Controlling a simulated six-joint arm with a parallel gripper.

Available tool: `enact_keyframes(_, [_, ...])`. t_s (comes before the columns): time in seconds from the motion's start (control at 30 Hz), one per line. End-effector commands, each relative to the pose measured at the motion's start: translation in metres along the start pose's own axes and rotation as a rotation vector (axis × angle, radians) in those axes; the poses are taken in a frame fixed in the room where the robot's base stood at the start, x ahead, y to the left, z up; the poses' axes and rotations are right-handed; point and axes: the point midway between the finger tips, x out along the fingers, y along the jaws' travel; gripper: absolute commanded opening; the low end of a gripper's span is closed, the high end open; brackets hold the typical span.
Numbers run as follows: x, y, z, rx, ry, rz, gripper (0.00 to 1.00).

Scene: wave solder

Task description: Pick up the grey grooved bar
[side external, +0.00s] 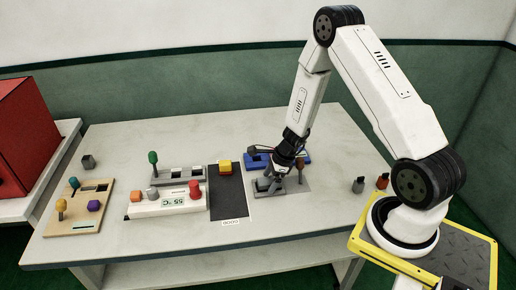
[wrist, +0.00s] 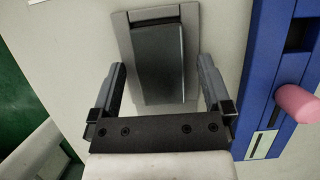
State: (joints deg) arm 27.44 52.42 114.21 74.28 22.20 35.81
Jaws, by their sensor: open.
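A grey piece with a dark, sunken middle (wrist: 158,58) lies between and ahead of my fingers in the wrist view. It looks like the grey grooved bar, though its grooves are not clear. In the side view a grey piece (side external: 264,187) sits under my gripper (side external: 277,180), on a pale grey patch, partly hidden by the fingers. My gripper also shows in the wrist view (wrist: 163,95), its two fingers spread wide and empty. Whether the fingertips are level with the piece cannot be told.
A blue tray (side external: 295,158) with an upright peg stands close beside my gripper. A dark mat (side external: 227,192) with a yellow block (side external: 225,167), a white display unit (side external: 168,205), a grey slotted holder (side external: 180,174) and a wooden board (side external: 78,218) lie left.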

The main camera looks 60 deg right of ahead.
Motion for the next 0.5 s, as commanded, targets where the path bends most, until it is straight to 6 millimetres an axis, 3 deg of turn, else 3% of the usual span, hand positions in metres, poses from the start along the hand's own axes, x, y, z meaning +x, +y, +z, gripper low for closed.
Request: enact_keyframes(0.5, [0.0003,-0.0002,0.0002,0.000,0.000,-0.001,0.97])
